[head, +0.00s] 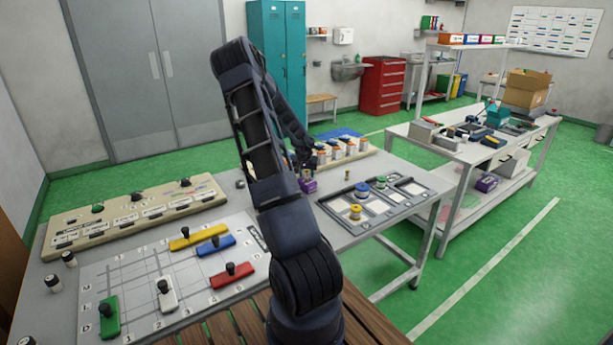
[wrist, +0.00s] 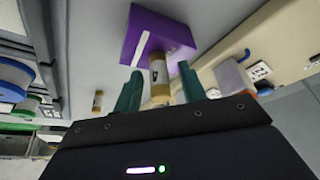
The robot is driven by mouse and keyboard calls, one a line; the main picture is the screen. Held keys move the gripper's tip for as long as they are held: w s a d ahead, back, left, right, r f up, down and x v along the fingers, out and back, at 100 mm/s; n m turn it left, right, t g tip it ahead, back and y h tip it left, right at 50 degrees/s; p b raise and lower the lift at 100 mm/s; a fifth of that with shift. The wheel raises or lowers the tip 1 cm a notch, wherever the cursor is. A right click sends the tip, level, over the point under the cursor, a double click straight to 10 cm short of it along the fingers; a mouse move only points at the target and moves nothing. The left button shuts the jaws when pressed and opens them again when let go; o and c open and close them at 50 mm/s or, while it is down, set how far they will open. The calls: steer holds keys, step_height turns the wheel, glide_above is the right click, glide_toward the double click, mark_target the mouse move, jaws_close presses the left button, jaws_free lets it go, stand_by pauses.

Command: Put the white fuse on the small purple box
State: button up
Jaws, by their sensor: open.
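The small purple box (head: 308,186) stands on the table beneath my gripper (head: 305,172), partly hidden by my arm. In the wrist view the purple box (wrist: 153,27) lies just beyond my fingertips. A pale fuse with brass-coloured ends (wrist: 157,76) sits between the two fingers of my gripper (wrist: 159,75). One end of it is against the purple box, and it appears to stand on it. The fingers are open, with gaps on both sides of the fuse. A second fuse (wrist: 97,102) stands apart on the table; a small fuse also shows in the head view (head: 347,174).
A grey tray with coloured spools (head: 355,212) lies to the right of the purple box. A row of white and orange jars (head: 337,150) stands behind it. A beige switch panel (head: 130,212) and a board with coloured handled pieces (head: 140,270) lie left.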

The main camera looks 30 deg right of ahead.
steer(key=v, duration=1.1)
steer(key=s+a+r+n+y, duration=0.1)
steer(key=s+a+r+y, duration=0.1)
steer(key=s+a+r, duration=0.35)
steer(key=s+a+r+n+t+y, duration=0.1)
steer(key=s+a+r+n, duration=0.1)
steer(key=a+r, duration=0.65)
steer(key=s+a+r+n+y, duration=0.1)
steer(key=s+a+r+y, duration=0.2)
steer(key=a, duration=0.8)
steer(key=s+a+r+n+h, duration=0.1)
steer(key=s+a+r+n, duration=0.1)
steer(key=s+a, duration=0.4)
steer(key=s+a+r+n+h, duration=0.1)
steer(key=s+a+r+n, duration=0.2)
steer(key=s, duration=1.4)
steer(key=a+r, duration=0.1)
steer(key=a, duration=0.3)
steer(key=shift+s+h, duration=0.25)
steer(key=shift+h, duration=0.15)
